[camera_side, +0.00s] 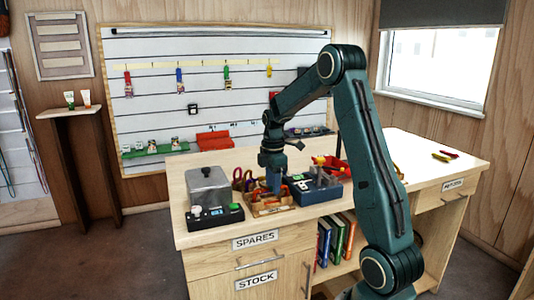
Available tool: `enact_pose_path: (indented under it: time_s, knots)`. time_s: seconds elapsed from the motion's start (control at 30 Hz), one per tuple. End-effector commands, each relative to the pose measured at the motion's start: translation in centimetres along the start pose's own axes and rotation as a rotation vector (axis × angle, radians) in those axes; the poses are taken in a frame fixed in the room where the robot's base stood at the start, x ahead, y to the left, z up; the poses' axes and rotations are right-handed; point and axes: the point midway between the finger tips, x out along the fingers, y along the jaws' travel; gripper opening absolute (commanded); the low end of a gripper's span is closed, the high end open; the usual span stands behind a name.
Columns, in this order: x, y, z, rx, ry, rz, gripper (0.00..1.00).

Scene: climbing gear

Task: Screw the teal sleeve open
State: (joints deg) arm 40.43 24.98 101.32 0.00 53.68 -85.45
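My gripper (273,183) points straight down over a wooden tray (284,209) on the workbench. The tray holds small orange and reddish items, too small to make out. The gripper's tip is low, at or just above these items, and I cannot tell whether it touches one. Whether its fingers are open or shut does not show. I cannot make out the teal sleeve; it may be hidden by the gripper or too small to see.
A black device with a grey block (209,188) stands left of the tray on the workbench (372,190). A blue box (319,193) with tools stands close on the right, with a red bin (333,167) behind. The bench's right part is mostly clear, with red and yellow pieces (445,155).

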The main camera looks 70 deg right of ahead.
Motion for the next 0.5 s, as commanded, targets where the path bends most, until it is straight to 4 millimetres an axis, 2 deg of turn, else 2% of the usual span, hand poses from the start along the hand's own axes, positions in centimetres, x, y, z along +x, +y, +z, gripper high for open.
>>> enact_pose_path:
  time_s: [0.5]
  knots:
    - [-0.01, -0.46, 0.0, 0.0, 0.0, 0.0, 0.4]
